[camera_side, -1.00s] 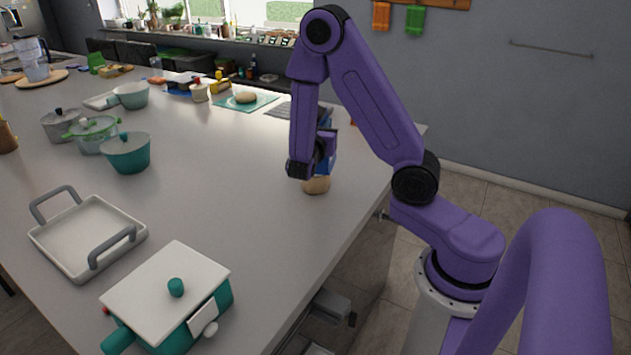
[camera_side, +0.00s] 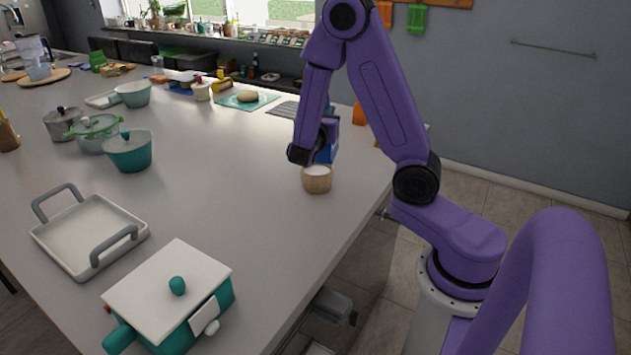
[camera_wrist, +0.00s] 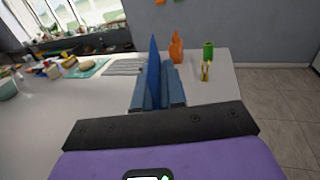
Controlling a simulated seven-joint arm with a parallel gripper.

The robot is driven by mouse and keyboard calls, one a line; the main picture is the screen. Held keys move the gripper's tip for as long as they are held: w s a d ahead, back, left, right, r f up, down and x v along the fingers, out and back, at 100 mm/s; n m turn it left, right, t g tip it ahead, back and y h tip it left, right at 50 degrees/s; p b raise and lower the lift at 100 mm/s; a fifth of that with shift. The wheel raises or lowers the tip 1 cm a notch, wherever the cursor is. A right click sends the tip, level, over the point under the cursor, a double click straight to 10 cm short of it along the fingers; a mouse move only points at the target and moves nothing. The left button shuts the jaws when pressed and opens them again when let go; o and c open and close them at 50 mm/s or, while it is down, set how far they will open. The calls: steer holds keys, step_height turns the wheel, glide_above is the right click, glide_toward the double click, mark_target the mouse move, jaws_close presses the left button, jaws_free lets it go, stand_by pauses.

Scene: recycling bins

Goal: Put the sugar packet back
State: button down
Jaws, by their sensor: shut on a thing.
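The blue sugar packet (camera_wrist: 153,68) stands upright and edge-on between the fingers of my gripper (camera_wrist: 156,92) in the wrist view. My gripper is shut on it. In the side view the packet (camera_side: 327,153) shows as a blue patch behind my wrist, above the counter; its lower part is hidden. My gripper's fingers are mostly hidden there too. A small wooden bowl (camera_side: 317,181) with white contents stands on the counter just below and in front of the packet.
The counter (camera_side: 225,185) is clear left of the bowl. Teal pot (camera_side: 128,155), white tray (camera_side: 75,240) and lidded box (camera_side: 150,300) stand further left and in front. Orange (camera_wrist: 176,48) and green (camera_wrist: 208,50) bottles stand beyond the packet.

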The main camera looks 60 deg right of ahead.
steer(key=shift+w+a+t, duration=0.1)
steer(key=shift+a+t, duration=0.2)
steer(key=shift+a, duration=0.25)
steer(key=s+a+r+n+t+y, duration=0.1)
steer(key=s+a+n+t+y, duration=0.25)
steer(key=a, duration=0.75)
steer(key=s+a+r+n+t+y, duration=0.15)
steer(key=s+a+t, duration=0.35)
steer(key=a, duration=0.5)
steer(key=w+a+f+g, duration=0.1)
steer(key=w+f, duration=1.1)
steer(key=shift+w+a+f, duration=0.2)
steer(key=shift+w+f, duration=0.15)
steer(key=shift+f, duration=0.05)
steer(key=c, duration=1.2)
jaws_free()
